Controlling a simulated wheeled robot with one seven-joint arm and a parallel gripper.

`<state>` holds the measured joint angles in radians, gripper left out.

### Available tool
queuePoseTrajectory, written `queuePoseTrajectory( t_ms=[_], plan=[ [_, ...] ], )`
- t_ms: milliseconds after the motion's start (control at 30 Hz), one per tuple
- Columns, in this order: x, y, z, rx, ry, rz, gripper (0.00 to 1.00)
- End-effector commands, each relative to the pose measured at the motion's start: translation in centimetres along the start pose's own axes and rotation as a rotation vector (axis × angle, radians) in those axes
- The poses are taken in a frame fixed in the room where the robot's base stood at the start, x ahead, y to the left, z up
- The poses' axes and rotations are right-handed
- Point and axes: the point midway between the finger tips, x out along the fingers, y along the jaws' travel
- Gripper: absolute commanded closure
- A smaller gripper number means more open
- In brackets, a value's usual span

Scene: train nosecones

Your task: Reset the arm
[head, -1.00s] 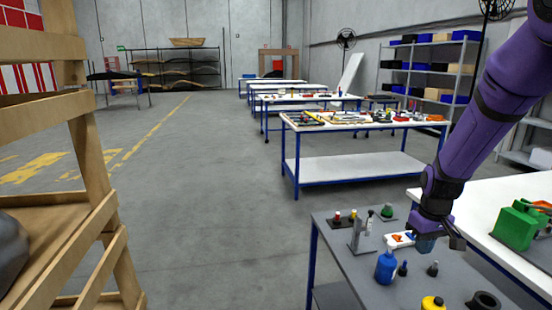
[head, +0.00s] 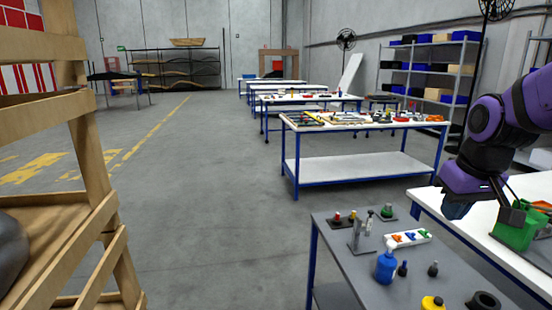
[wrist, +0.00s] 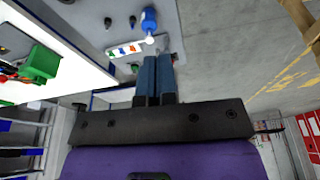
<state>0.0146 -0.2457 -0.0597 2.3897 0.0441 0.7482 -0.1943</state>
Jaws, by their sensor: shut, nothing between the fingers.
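My purple arm is at the right of the head view, bent, with my gripper (head: 457,210) above the gap between the grey table (head: 340,232) and the white-topped table (head: 432,206). In the wrist view my gripper (wrist: 155,68) shows two blue fingers side by side and closed together, with nothing held. The white tray with small coloured parts (head: 408,238) lies on the grey table, apart from my gripper. The blue bottle (head: 385,267) stands in front of it; both also show in the wrist view beyond the fingertips.
A green bin (head: 518,230) stands on the white table, close to my arm. A yellow-capped item (head: 432,303) and a black ring (head: 484,301) sit at the grey table's front. A wooden rack (head: 92,180) stands at the left. The floor between is clear.

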Motion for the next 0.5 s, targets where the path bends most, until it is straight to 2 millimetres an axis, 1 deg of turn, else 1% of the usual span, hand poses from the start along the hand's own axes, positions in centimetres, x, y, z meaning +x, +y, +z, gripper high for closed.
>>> queuePoseTrajectory(
  t_ms=[33, 200, 400, 500],
  plan=[
    [-1.4, -0.4, 0.9, 0.005, 0.024, 0.003, 1.00],
    [-4.8, -1.5, 4.0, 0.027, 0.083, 0.011, 1.00],
    [-7.8, -2.7, 8.0, 0.057, 0.150, 0.021, 1.00],
    [-8.8, -3.1, 9.6, 0.069, 0.177, 0.026, 1.00]
  ],
)
